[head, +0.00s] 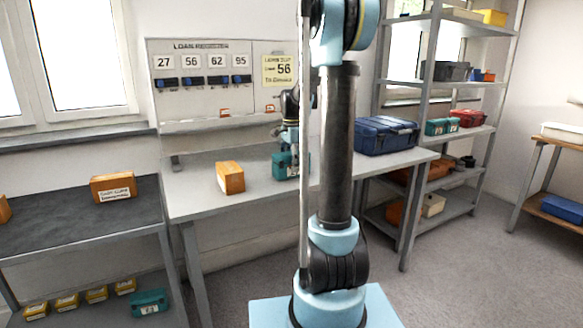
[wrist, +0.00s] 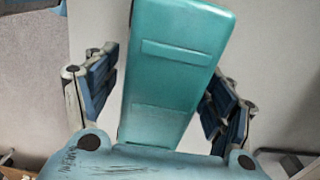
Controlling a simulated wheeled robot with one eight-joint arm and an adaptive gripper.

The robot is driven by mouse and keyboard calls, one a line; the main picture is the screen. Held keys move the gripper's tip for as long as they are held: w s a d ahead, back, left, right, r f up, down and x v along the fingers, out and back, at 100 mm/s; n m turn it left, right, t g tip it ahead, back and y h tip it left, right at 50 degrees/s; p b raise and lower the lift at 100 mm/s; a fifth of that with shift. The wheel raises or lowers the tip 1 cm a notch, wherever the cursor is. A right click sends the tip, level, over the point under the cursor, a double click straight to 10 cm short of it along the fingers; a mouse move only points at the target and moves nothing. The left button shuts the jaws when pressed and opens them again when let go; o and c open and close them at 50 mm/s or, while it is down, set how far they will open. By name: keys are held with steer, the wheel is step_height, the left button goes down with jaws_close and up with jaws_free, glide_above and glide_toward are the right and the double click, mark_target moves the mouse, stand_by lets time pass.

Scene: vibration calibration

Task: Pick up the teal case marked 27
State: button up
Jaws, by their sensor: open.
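A teal case (head: 279,168) stands on the grey table (head: 200,203), partly hidden by my arm. I cannot read its number. My gripper (head: 289,141) is right at this case from above. In the wrist view the case (wrist: 178,70) lies between the two fingers of my gripper (wrist: 163,95), tilted in the picture. The fingers are open, with a gap showing on the left side; on the right I cannot tell whether they touch. Another teal case (head: 150,301) lies on the lower left shelf, and one more (head: 437,127) stands on the right rack; their marks are too small to read.
An orange wooden block (head: 230,177) stands left of the case on the table. A large blue toolbox (head: 386,136) stands to the right. A board (head: 205,75) with cards 27, 56, 62 and 95 rises behind. The table's front left is clear.

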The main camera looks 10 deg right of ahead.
steer(key=c, duration=1.5)
steer(key=shift+r, duration=0.15)
